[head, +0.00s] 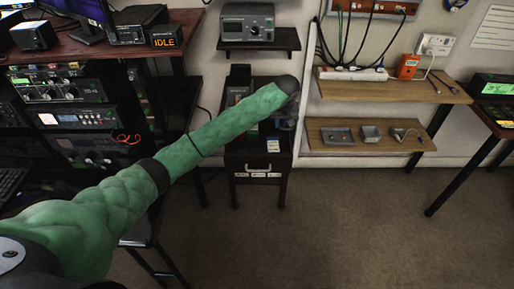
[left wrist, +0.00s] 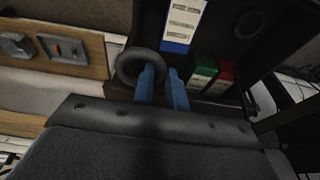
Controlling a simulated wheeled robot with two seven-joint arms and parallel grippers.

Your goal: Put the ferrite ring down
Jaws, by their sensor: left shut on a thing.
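The ferrite ring (left wrist: 124,66) is a thick dark grey ring in the left wrist view. My left gripper (left wrist: 162,74) has blue fingers and is shut on the ring's right-hand side. One finger appears to pass in the ring's hole and the other lies outside it. The ring looks held above a dark stand or shelf. In the head view, my green left arm reaches toward a dark cabinet (head: 261,165); its far end largely hides the gripper, and I cannot make out the ring there. My right gripper is in neither view.
Near the ring are a blue-and-white labelled box (left wrist: 184,24), a green box (left wrist: 203,69) and a red box (left wrist: 226,73). Two wooden wall shelves (head: 385,91) with small items stand right of the cabinet. Electronics racks (head: 75,117) fill the left. The floor at lower right is clear.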

